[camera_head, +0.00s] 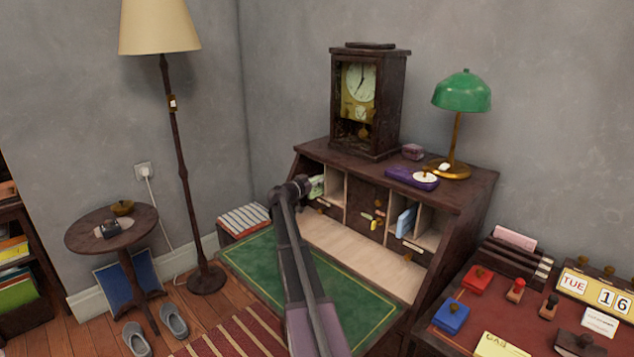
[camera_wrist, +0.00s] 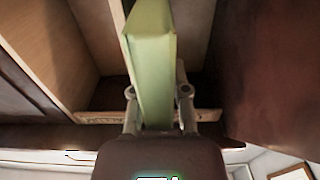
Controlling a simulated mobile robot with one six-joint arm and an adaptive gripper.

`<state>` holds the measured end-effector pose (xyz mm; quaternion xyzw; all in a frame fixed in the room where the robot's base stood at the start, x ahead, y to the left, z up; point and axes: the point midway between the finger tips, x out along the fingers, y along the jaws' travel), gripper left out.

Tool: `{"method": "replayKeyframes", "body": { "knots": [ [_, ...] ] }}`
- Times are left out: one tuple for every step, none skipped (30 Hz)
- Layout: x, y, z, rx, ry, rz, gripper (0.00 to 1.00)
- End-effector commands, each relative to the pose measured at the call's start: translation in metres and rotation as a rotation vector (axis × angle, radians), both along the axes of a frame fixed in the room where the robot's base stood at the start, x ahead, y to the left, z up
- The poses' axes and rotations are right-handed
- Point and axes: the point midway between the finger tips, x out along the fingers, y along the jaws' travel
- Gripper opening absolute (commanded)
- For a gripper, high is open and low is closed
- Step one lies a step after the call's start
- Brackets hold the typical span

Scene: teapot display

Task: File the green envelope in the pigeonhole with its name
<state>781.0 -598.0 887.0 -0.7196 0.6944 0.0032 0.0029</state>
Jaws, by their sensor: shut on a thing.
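The green envelope (camera_wrist: 150,65) is pale green and stands on edge between the two fingers of my gripper (camera_wrist: 158,92) in the wrist view. My gripper is shut on it. In the head view the envelope (camera_head: 316,187) shows at the opening of the leftmost pigeonhole of the dark desk (camera_head: 452,196), just beyond my gripper (camera_head: 308,185). In the wrist view a pale wooden divider (camera_wrist: 50,45) stands left of the envelope and a dark wall (camera_wrist: 262,65) stands right. How deep the envelope sits is unclear, and I cannot read the pigeonhole's name.
A blue envelope (camera_head: 405,222) stands in a right-hand pigeonhole. Small drawers (camera_head: 366,205) fill the middle. The clock (camera_head: 366,100), purple box (camera_head: 410,178) and green lamp (camera_head: 462,92) stand on top. The pale writing surface (camera_head: 355,248) is clear. A side table with stamps (camera_head: 475,280) stands right.

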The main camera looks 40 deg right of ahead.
Motion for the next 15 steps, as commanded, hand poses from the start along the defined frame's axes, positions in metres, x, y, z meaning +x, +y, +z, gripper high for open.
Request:
{"method": "replayKeyframes", "body": {
  "knots": [
    [-0.0004,-0.0002,0.0001,0.000,0.000,-0.001,0.00],
    [-0.0004,-0.0002,0.0001,0.000,0.000,-0.001,0.00],
    [-0.0004,-0.0002,0.0001,0.000,0.000,-0.001,0.00],
    [-0.0004,-0.0002,0.0001,0.000,0.000,-0.001,0.00],
    [-0.0004,-0.0002,0.0001,0.000,0.000,-0.001,0.00],
    [-0.0005,-0.0002,0.0001,0.000,0.000,-0.001,0.27],
    [-0.0005,-0.0002,0.0001,0.000,0.000,-0.001,0.36],
    [-0.0006,-0.0002,0.0001,0.000,0.000,-0.001,0.45],
    [-0.0007,-0.0002,0.0001,0.000,0.000,-0.002,0.57],
    [-0.0009,-0.0002,0.0000,0.000,0.000,-0.002,0.62],
    [-0.0011,-0.0002,0.0000,0.000,0.000,-0.003,0.62],
    [-0.0014,-0.0002,0.0000,0.000,0.000,-0.003,0.62],
    [-0.0015,-0.0002,-0.0001,0.000,0.000,-0.003,0.62],
    [-0.0017,-0.0002,-0.0001,0.000,0.000,-0.003,0.62],
    [-0.0018,-0.0002,-0.0001,0.000,0.000,-0.004,0.62]
  ]
}}
